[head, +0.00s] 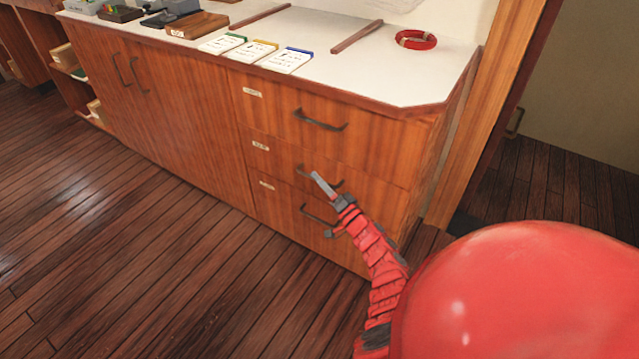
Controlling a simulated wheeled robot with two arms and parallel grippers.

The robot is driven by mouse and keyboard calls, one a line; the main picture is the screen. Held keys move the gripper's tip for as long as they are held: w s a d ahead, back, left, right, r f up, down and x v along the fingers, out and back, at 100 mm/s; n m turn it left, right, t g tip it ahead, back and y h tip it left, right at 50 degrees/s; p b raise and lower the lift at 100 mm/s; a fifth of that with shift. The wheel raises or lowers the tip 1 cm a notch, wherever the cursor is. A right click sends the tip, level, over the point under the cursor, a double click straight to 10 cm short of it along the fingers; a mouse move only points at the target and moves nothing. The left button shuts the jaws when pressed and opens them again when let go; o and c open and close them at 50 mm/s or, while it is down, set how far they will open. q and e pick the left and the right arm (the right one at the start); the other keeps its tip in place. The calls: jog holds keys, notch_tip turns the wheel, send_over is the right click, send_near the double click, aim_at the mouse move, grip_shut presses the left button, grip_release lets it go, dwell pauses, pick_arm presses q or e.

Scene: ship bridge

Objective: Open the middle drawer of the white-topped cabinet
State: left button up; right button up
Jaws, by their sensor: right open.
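The white-topped cabinet (340,75) has a wooden front with three stacked drawers at its right end. The middle drawer (275,163) is flush with the front, with a dark handle (303,170) and a small label (261,146). The top drawer (380,137) and the bottom drawer (283,205) are also flush. My right gripper (323,185) is in front of the middle drawer's handle and hides part of it. Its jaws are open and empty. I cannot tell whether they touch the handle. My left gripper is out of view.
Cards (287,60), a red coil (416,40), wooden sticks (356,37) and a wooden box (196,26) lie on the cabinet top. Cupboard doors (165,110) are to the left. The plank floor (130,230) in front is clear. A doorway stands at the right.

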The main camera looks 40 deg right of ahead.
jog(key=shift+w+r, duration=0.1)
jog(key=shift+w, duration=0.2)
grip_shut()
dwell(1.3)
